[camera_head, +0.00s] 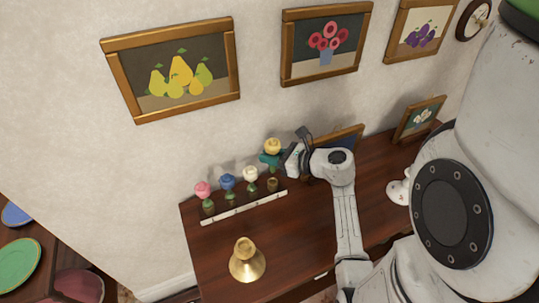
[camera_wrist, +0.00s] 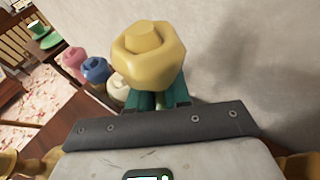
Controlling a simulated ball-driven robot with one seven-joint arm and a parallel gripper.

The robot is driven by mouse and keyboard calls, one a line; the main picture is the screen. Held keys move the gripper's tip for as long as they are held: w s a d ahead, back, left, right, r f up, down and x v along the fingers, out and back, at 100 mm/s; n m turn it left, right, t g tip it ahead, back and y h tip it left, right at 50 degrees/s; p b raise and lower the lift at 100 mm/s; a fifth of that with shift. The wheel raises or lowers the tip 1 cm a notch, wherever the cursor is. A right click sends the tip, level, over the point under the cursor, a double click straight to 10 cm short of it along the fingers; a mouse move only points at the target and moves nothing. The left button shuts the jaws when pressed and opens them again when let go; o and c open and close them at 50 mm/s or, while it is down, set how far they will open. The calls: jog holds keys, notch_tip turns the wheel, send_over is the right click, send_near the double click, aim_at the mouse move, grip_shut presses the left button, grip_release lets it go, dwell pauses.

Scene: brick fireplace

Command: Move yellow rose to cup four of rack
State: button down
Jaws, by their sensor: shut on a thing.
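The yellow rose (camera_head: 272,146) is held upright in the teal fingers of my gripper (camera_head: 269,160), raised above the table. In the wrist view the rose (camera_wrist: 148,55) fills the top centre, with the fingers (camera_wrist: 157,98) closed below its bloom; its stem is hidden. The rack (camera_head: 243,207) has a white strip along its front. Its three left cups hold a pink rose (camera_head: 203,188), a blue rose (camera_head: 228,181) and a white rose (camera_head: 250,174). The fourth cup (camera_head: 272,184), at the right end, looks empty. The yellow rose appears above that cup in the head view; its exact alignment is unclear.
A brass vase (camera_head: 247,262) stands in front of the rack. Framed pictures (camera_head: 345,139) and (camera_head: 420,119) lean against the wall behind the table, and a white object (camera_head: 398,191) stands at the right. The wall (camera_head: 220,145) is close behind the rack.

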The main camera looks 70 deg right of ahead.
jog(key=shift+f+b, duration=1.5)
jog(key=shift+f, duration=0.6)
jog(key=shift+f+b, duration=1.7)
jog(key=shift+f, duration=0.4)
jog(key=c, duration=1)
grip_release()
jog(key=shift+r, duration=0.1)
jog(key=b+v, duration=0.1)
jog(key=v, duration=1)
jog(key=shift+w, duration=0.1)
